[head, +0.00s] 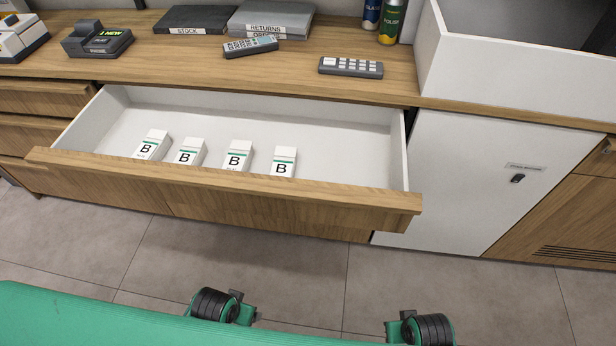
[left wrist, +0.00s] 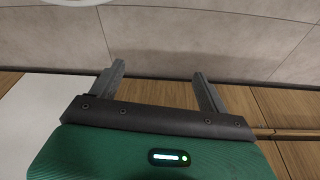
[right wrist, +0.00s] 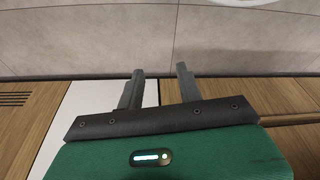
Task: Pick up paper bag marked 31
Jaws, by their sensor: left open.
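No paper bag marked 31 shows in any view. My left gripper (left wrist: 158,72) shows in the left wrist view with its two fingers well apart and nothing between them. My right gripper (right wrist: 160,70) shows in the right wrist view with a narrower gap between its fingers, also empty. Both grippers are over the floor, clear of the counter. Neither gripper's fingers can be made out in the head view.
A white-lined drawer (head: 330,137) stands open with several white boxes marked B (head: 237,156). A white bin (head: 520,75) stands right, above a closed white door (head: 480,175).

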